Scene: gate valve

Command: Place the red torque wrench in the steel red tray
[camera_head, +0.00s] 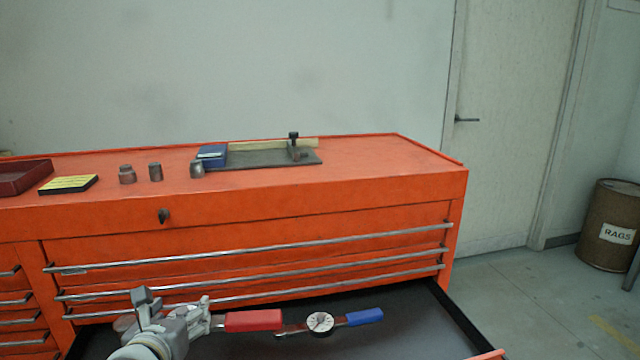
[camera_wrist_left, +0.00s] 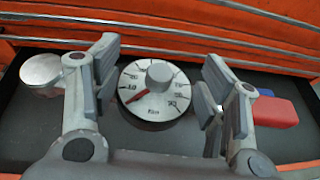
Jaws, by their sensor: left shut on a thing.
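The red torque wrench shows its red handle (camera_head: 253,320) at the bottom of the head view, over the open drawer. My left gripper (camera_head: 202,318) is at the handle's left end and hides the rest of the wrench. In the left wrist view, the fingers of my left gripper (camera_wrist_left: 158,95) are closed around the wrench's white dial (camera_wrist_left: 150,92), with the red handle to the right. I cannot tell whether the wrench touches the drawer floor. A dark red tray (camera_head: 22,176) stands at the far left on the cabinet top. My right gripper is out of view.
A blue-handled torque wrench (camera_head: 364,316) lies right of the red handle in the open drawer (camera_head: 430,330). Sockets (camera_head: 127,174), a yellow-topped box (camera_head: 68,184) and a dark plate (camera_head: 265,159) stand on the orange cabinet top. A rags drum (camera_head: 607,225) stands far right.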

